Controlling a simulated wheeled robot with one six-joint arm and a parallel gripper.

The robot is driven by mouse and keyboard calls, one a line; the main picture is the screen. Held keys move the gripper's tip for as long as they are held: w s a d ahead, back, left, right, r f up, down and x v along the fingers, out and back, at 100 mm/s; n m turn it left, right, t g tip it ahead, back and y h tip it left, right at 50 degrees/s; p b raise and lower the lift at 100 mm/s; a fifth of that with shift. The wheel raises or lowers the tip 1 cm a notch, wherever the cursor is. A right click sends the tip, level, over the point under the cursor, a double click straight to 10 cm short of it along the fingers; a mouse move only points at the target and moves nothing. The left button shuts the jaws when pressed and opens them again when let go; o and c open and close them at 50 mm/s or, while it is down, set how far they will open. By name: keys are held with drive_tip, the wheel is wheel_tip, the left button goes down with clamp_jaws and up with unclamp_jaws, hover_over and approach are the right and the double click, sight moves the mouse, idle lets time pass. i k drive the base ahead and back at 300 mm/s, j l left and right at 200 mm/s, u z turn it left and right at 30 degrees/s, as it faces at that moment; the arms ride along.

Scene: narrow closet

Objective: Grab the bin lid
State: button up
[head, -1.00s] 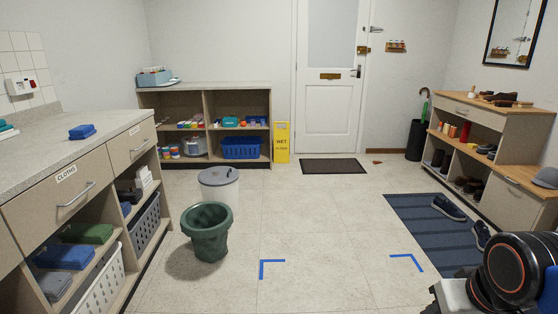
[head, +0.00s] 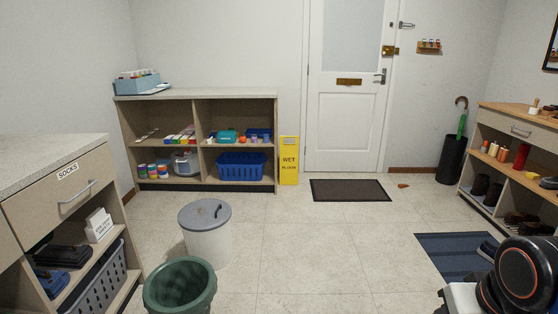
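The bin lid (head: 200,213) is a round grey disc with a small dark handle (head: 217,211) on top. It sits on a white cylindrical bin (head: 208,246) on the floor, left of the picture's middle. A dark green open bin (head: 180,287) stands nearer to me, just in front of the white bin, and is cut off by the lower edge. Part of my arm shows at the lower right, but my gripper is not in view.
A shelf unit (head: 196,95) stands behind the bins, with a yellow wet-floor sign (head: 289,160) at its right end. A drawer counter (head: 60,190) is on the left. A striped blue mat (head: 455,255) lies at right. The floor (head: 310,245) in the middle is clear.

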sight(205, 214)
drive_tip(key=i+l+u, duration=0.1)
drive_tip(key=i+u, duration=0.3)
drive_tip(key=i+l+u, duration=0.3)
drive_tip(key=i+u, duration=0.15)
drive_tip(key=i, duration=0.15)
drive_tip(key=i+l+u, duration=0.8)
drive_tip(key=l, duration=0.2)
drive_tip(key=i+l+u, duration=0.4)
drive_tip(key=l, duration=0.25)
drive_tip(key=l+u, duration=0.45)
drive_tip(key=l, duration=0.25)
drive_tip(key=i, duration=0.05)
